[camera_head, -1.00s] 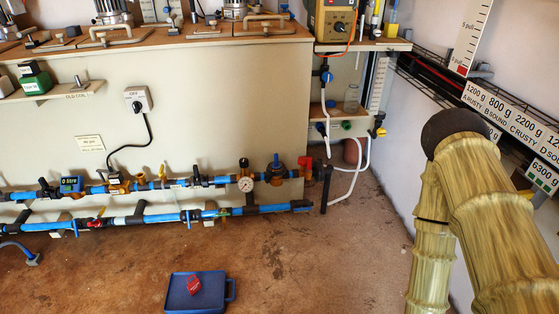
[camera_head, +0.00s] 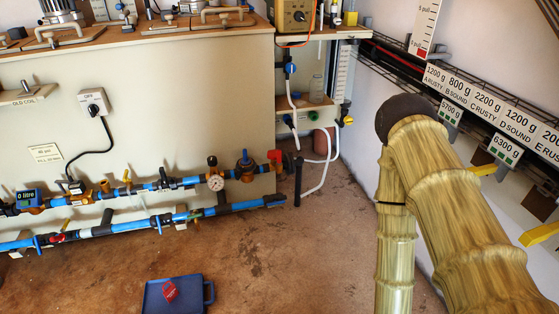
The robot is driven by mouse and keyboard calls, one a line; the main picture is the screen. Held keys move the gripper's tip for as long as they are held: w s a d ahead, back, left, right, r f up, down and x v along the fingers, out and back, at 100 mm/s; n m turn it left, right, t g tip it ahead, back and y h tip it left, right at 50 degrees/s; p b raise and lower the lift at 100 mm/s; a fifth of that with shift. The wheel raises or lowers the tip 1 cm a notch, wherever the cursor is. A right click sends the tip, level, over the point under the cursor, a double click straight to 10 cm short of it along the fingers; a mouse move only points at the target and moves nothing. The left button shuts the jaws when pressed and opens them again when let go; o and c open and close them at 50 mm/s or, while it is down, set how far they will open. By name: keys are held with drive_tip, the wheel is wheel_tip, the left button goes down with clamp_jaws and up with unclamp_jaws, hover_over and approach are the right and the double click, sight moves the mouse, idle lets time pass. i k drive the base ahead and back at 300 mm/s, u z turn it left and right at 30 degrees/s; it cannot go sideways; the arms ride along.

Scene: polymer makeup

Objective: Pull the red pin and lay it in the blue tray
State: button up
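The blue tray (camera_head: 190,302) with a side handle lies on the brown floor at the bottom of the head view, partly cut off by the frame's lower edge. A red tag-like piece (camera_head: 170,291) with pale marks shows over the tray; whether it is the pin or its tag, and whether it rests on the tray, I cannot tell. A red fitting (camera_head: 275,157) sits at the right end of the upper blue pipe. My gripper is out of view; only my arm links show at right.
Blue pipes with a round gauge (camera_head: 215,182) and a blue litre meter (camera_head: 27,198) run along the beige cabinet (camera_head: 180,110). A black cable hangs from a white switch (camera_head: 93,102). Weight signs (camera_head: 490,106) line the right wall. Floor right of the tray is clear.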

sight(178, 280)
drive_tip(key=k, duration=0.55)
drive_tip(key=u, duration=1.1)
drive_tip(key=i, duration=1.6)
drive_tip(key=z, duration=0.85)
